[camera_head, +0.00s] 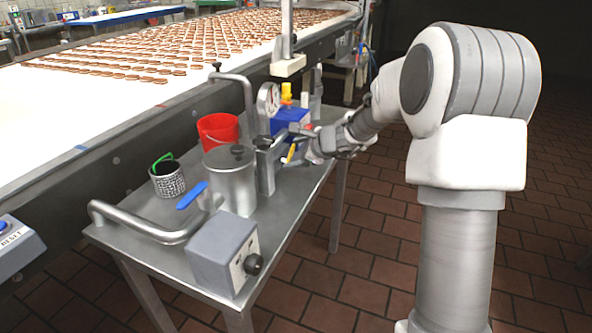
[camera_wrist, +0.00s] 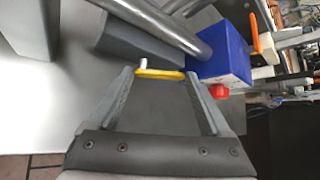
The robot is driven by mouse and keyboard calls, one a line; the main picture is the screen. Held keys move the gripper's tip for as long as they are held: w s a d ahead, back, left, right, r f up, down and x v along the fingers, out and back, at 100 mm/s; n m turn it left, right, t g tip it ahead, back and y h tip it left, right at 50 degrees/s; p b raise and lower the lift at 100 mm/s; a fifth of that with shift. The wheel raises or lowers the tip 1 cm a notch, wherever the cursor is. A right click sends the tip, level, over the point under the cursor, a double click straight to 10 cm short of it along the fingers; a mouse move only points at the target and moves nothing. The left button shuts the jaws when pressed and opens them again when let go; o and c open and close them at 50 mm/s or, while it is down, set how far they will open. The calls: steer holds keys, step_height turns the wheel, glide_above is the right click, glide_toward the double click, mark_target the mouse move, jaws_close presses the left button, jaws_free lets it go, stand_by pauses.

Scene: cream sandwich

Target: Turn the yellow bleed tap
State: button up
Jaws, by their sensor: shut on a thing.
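The yellow bleed tap (camera_wrist: 160,74) is a small yellow lever that lies across the gap between my fingertips in the wrist view. A pale pin stands at its left part. My gripper (camera_wrist: 159,76) is shut on it, with one finger at each end of the lever. In the head view the yellow tap (camera_head: 291,153) shows as a short tilted bar beside a grey upright block (camera_head: 266,170). My gripper (camera_head: 299,157) reaches it from the right, and the fingers are small and partly hidden there.
A blue box (camera_head: 289,120) with a red knob (camera_wrist: 219,91) is close to my fingers. A gauge (camera_head: 268,101), a steel pot (camera_head: 231,185), a red bucket (camera_head: 213,124) and a bent pipe (camera_head: 150,228) crowd the steel table.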

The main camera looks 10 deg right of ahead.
steer(key=shift+s+a+n+t+b, duration=0.15)
steer(key=shift+n+t+b, duration=0.4)
steer(key=shift+b, duration=1.15)
steer(key=shift+s+a+r+t, duration=0.15)
steer(key=shift+a+t, duration=0.1)
steer(key=shift+t, duration=0.2)
steer(key=shift+s+a+f+n+t+h, duration=0.15)
steer(key=shift+s+n+t+h, duration=0.1)
steer(key=shift+n+t, duration=0.3)
steer(key=shift+s+a+f+n+t+h, duration=0.15)
steer(key=shift+n+t+h, duration=0.1)
steer(key=shift+n+t, duration=0.25)
steer(key=shift+s+a+n+t, duration=0.1)
steer(key=shift+s+n+t, duration=0.1)
steer(key=shift+n+t, duration=0.45)
steer(key=o, duration=1.2)
steer(key=shift+c, duration=0.2)
steer(key=shift+f, duration=0.1)
